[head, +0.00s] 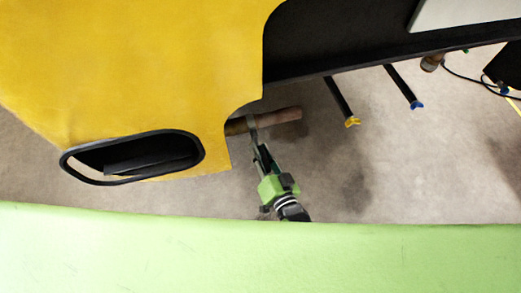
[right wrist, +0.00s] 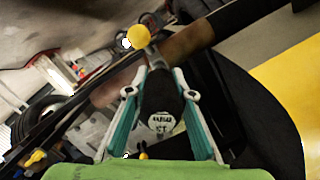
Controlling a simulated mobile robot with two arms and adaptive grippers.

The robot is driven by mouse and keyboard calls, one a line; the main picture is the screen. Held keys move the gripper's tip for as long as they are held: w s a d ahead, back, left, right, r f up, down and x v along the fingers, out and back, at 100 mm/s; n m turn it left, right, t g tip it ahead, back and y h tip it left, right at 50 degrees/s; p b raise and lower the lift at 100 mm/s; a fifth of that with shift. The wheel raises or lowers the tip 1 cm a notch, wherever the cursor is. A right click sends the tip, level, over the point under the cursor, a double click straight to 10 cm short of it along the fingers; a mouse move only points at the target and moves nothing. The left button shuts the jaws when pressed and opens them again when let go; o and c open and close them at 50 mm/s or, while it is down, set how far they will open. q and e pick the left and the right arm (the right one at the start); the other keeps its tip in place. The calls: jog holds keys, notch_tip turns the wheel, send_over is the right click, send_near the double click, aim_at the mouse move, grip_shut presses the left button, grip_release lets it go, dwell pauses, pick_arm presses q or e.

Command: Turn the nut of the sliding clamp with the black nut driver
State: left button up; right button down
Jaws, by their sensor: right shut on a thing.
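My right gripper (head: 259,147) reaches up to the pipe under the yellow bodywork. In the right wrist view its teal fingers (right wrist: 163,105) are shut on the black nut driver (right wrist: 160,98), whose pale, marked end faces the camera. The driver points at the brown exhaust pipe (head: 280,119), also seen in the right wrist view (right wrist: 190,42). A greyish band, apparently the sliding clamp (head: 252,122), sits around the pipe at the driver's far end. Its nut is hidden or too small to see, so I cannot tell whether the driver is seated on it. My left gripper is out of view.
The yellow bodywork (head: 150,70) hangs over the pipe's left end, with a black-rimmed opening (head: 75,172) low on it. Two black rods with a yellow tip (head: 352,122) and a blue tip (head: 417,105) stick out to the right. Bare floor (head: 400,170) lies right of my gripper.

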aim_at(269, 173)
jog(key=shift+v, duration=0.9)
jog(key=shift+s+p, duration=0.2)
jog(key=shift+p, duration=0.1)
jog(key=shift+p+v, duration=0.3)
jog(key=shift+v, duration=0.75)
jog(key=shift+s+a+f, duration=0.1)
jog(key=shift+f, duration=0.1)
jog(key=s+r+p, duration=0.1)
jog(key=s+d+p, duration=0.1)
jog(key=s, duration=0.1)
jog(key=shift+r+p, duration=0.3)
jog(key=shift+r, duration=0.1)
jog(key=shift+s+d+r, duration=0.1)
jog(key=shift+s+r, duration=0.05)
jog(key=shift+s, duration=0.25)
